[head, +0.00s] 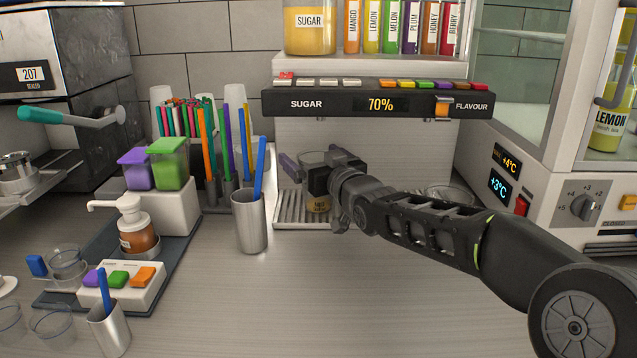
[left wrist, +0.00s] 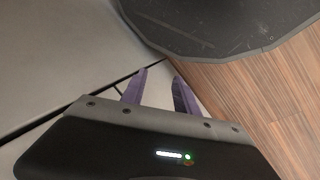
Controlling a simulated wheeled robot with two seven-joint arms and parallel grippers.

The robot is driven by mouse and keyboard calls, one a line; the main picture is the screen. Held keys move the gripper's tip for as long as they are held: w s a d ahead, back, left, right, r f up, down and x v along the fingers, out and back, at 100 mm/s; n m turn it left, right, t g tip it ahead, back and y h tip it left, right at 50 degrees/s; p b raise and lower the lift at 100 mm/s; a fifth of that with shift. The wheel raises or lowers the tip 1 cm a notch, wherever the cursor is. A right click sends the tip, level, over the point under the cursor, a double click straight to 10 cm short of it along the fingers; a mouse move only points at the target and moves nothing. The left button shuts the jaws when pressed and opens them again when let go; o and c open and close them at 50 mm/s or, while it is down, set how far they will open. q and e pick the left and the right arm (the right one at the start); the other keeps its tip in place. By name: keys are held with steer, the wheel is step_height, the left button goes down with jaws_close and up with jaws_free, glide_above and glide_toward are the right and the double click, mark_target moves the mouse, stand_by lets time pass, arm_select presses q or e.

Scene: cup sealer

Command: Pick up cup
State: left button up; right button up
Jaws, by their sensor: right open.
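A second clear cup (head: 450,193) is partly hidden behind my right arm. My left gripper (left wrist: 160,78) shows in the left wrist view, fingers apart with nothing between them, above the floor.
The dispenser bar (head: 378,104) reads 70% and overhangs the tray. A metal tumbler (head: 250,222) with a blue stick stands left of the tray. Pump bottle (head: 137,228), button box (head: 120,286) and empty glasses (head: 52,322) fill the left. The front middle counter is clear.

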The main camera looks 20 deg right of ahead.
steer(key=shift+c, duration=0.6)
steer(key=c, duration=1.3)
steer(key=shift+r, duration=0.65)
steer(key=shift+s+d+r+p, duration=0.1)
steer(key=shift+s+r+p, duration=0.3)
steer(key=shift+s, duration=2.6)
steer(key=shift+s+r+p, duration=0.35)
steer(key=shift+s+p, duration=0.1)
steer(key=shift+s, duration=2.55)
steer(key=shift+s+d+r+p, duration=0.1)
steer(key=shift+s+r+p, duration=0.3)
steer(key=shift+s, duration=2.6)
steer(key=shift+f, duration=0.1)
